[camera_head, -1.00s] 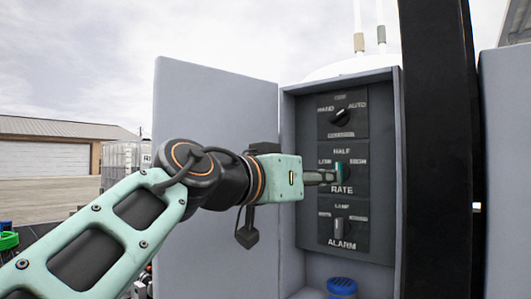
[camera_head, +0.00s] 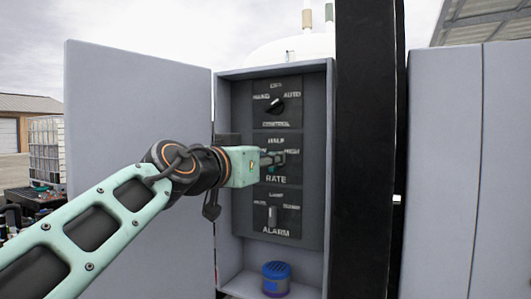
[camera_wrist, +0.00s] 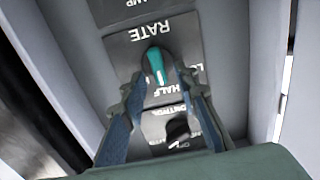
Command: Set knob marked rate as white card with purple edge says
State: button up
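The RATE knob (camera_wrist: 154,62) is dark with a teal stripe and sits on the middle plate of the cabinet panel. In the wrist view, which shows the panel upside down, its stripe lies roughly along the line from RATE to HALF. My gripper (camera_wrist: 159,79) has one finger on each side of the knob, with gaps showing, so it looks open around it. In the head view my gripper (camera_head: 273,159) reaches in from the left and hides the LOW mark and most of the knob. I see no white card with a purple edge in either view.
The CONTROL knob (camera_head: 275,105) is above and the ALARM knob (camera_head: 272,216) below. The open cabinet door (camera_head: 138,110) stands left, beside my arm. A blue-lidded container (camera_head: 276,280) sits on the cabinet floor. A black post (camera_head: 365,150) stands to the right.

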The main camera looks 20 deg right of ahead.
jog(key=shift+w+d, duration=0.25)
jog(key=shift+d, duration=0.05)
jog(key=shift+c, duration=0.5)
grip_shut()
jog(key=shift+f+n+b, duration=0.15)
jog(key=shift+n+b, duration=0.15)
jog(key=shift+b, duration=0.1)
jog(key=shift+w+a+f+n+b, duration=0.15)
jog(key=shift+n+b, duration=0.8)
jog(key=shift+n, duration=0.9)
jog(key=shift+w+a+n+b, duration=0.1)
jog(key=shift+n+b, duration=0.9)
jog(key=shift+n, duration=0.9)
jog(key=shift+w+a+f+n+b, duration=0.15)
jog(key=shift+n+b, duration=0.8)
jog(key=shift+n, duration=0.9)
jog(key=shift+r, duration=0.1)
